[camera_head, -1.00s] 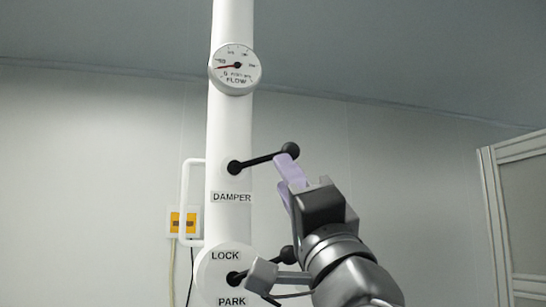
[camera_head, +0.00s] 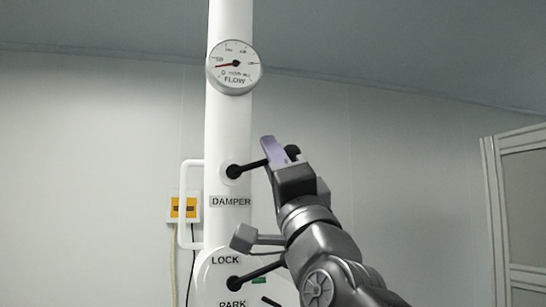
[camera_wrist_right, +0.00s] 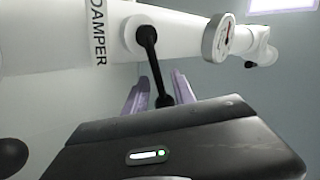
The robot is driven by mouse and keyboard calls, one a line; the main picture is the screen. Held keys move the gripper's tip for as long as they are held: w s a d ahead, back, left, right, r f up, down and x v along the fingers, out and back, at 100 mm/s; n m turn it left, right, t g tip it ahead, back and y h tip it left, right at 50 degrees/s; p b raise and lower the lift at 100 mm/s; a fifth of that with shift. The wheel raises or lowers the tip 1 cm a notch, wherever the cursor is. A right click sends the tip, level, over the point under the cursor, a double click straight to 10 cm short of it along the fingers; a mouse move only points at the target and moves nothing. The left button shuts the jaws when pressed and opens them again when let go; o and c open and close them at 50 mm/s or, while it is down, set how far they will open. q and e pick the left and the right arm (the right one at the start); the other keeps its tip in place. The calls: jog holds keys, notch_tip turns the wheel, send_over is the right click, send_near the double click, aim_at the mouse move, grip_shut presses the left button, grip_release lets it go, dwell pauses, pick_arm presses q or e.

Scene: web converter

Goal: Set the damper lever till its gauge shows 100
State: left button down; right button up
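The black damper lever (camera_head: 249,164) sticks out to the right and slightly up from its pivot on the white column, above the DAMPER label (camera_head: 231,202). Its round knob (camera_head: 293,152) is partly hidden by my right gripper (camera_head: 276,152). In the right wrist view, the purple fingers of my right gripper (camera_wrist_right: 160,90) stand apart, with the lever (camera_wrist_right: 152,62) running down between them and a gap on each side. The round FLOW gauge (camera_head: 234,67) is higher on the column; its red needle points left, near the 50 mark. My left gripper is not in view.
A second black lever (camera_head: 256,273) sits below, between the LOCK and PARK labels, close to my right arm. A white handle (camera_head: 186,205) runs along the column's left side. A yellow-and-white wall box (camera_head: 183,208) is behind it. A framed panel (camera_head: 515,215) stands far right.

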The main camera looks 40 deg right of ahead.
grip_shut()
dwell(1.2)
